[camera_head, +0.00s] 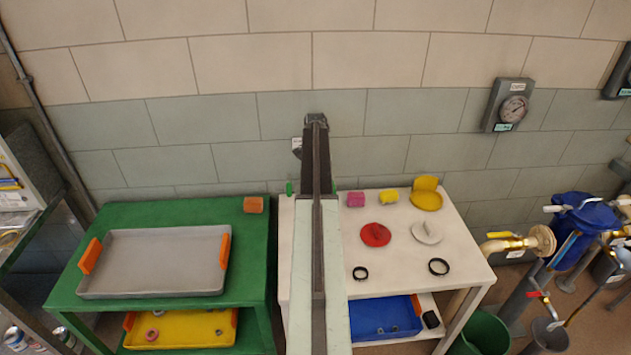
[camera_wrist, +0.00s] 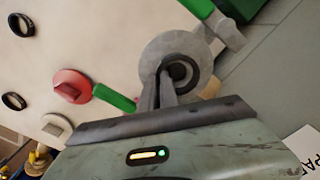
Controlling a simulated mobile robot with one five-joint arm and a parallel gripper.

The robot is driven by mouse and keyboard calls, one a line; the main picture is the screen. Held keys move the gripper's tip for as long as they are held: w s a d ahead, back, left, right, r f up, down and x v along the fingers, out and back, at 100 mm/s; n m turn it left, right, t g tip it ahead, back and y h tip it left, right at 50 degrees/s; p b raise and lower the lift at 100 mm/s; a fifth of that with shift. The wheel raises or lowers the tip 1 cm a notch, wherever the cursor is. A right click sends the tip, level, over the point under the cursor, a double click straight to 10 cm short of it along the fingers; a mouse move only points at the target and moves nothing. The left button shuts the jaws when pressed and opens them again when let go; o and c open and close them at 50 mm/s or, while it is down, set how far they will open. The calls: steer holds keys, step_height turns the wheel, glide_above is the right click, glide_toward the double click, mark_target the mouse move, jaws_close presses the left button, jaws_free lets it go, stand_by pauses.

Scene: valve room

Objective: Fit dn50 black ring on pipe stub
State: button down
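In the wrist view the pipe stub (camera_wrist: 179,72) shows as a dark round end in front of a round grey flange (camera_wrist: 153,50). A black ring (camera_wrist: 192,69) appears around or just in front of the stub's end; I cannot tell how far it is seated. My gripper (camera_wrist: 163,70) has its fingertips close together at the ring's left edge and seems shut on it. In the head view my gripper (camera_head: 316,120) is out by the wall, and my arm hides the stub. Two other black rings (camera_head: 360,273) (camera_head: 438,266) lie on the white table (camera_head: 459,235).
The white table also holds a red disc (camera_head: 375,235), a white disc (camera_head: 427,232), a yellow part (camera_head: 426,196) and small blocks. A green table (camera_head: 180,211) with a grey tray (camera_head: 160,262) stands left. Green lever handles (camera_wrist: 113,98) flank the flange in the wrist view.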

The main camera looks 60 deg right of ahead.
steer(key=shift+f+b, duration=0.3)
steer(key=shift+s+a, duration=0.1)
stand_by(0.7)
steer(key=c, duration=1.5)
jaws_free()
steer(key=shift+c, duration=0.2)
